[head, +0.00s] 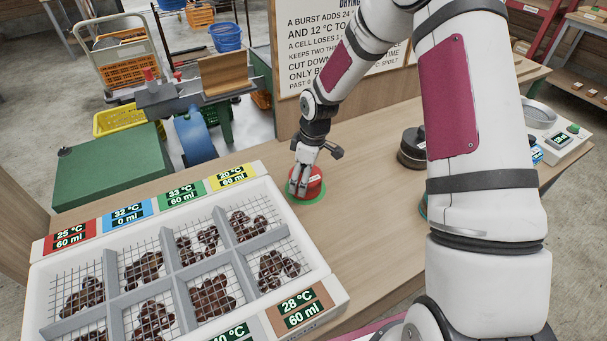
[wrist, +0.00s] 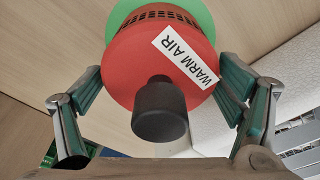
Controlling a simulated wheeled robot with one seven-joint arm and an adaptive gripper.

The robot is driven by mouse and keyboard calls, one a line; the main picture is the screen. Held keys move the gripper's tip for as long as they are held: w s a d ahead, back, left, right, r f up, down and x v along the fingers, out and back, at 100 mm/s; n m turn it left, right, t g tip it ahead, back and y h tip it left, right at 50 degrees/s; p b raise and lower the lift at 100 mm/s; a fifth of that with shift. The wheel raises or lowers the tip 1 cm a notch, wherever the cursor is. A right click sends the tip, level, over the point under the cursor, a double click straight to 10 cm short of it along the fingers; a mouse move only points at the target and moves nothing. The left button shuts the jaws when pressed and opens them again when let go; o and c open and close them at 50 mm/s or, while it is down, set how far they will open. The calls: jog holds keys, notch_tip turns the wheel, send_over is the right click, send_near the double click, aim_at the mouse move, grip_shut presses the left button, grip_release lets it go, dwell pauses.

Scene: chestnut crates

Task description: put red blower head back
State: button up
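The red blower head (head: 314,184) stands upright on a green ring (head: 308,198) on the wooden bench, just beyond the tray. In the wrist view the red head (wrist: 160,58) shows a black knob on top, a white "WARM AIR" label and a dark grille. Part of the green ring (wrist: 193,10) shows behind it. My gripper (head: 304,180) is down over the head, with one finger on each side. In the wrist view the fingertips are close to its sides. I cannot tell whether they touch or leave a small gap.
A white compartment tray (head: 318,262) of chestnuts under wire mesh, with temperature cards, fills the front left. A dark round device (head: 412,150) stands right of the head, partly behind my arm. A readout unit (head: 562,140) sits farther right. Bench between tray and arm is clear.

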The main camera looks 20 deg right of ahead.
dwell(0.3)
jog(key=r, duration=0.4)
jog(key=d+r, duration=0.1)
jog(key=r, duration=0.3)
jog(key=s+r, duration=0.1)
jog(key=r, duration=0.3)
jog(key=shift+s+d+r, duration=0.1)
jog(key=shift+d+r, duration=0.15)
jog(key=shift+r, duration=0.05)
jog(key=s+r+m+t+h, duration=0.3)
jog(key=s+r+m, duration=0.5)
jog(key=s+r, duration=1.25)
jog(key=s+m+y, duration=0.1)
jog(key=s+m, duration=0.2)
jog(key=s, duration=0.6)
jog(key=shift+s+a+f+t, duration=0.35)
jog(key=shift+a+f+t, duration=0.05)
jog(key=shift+y, duration=0.3)
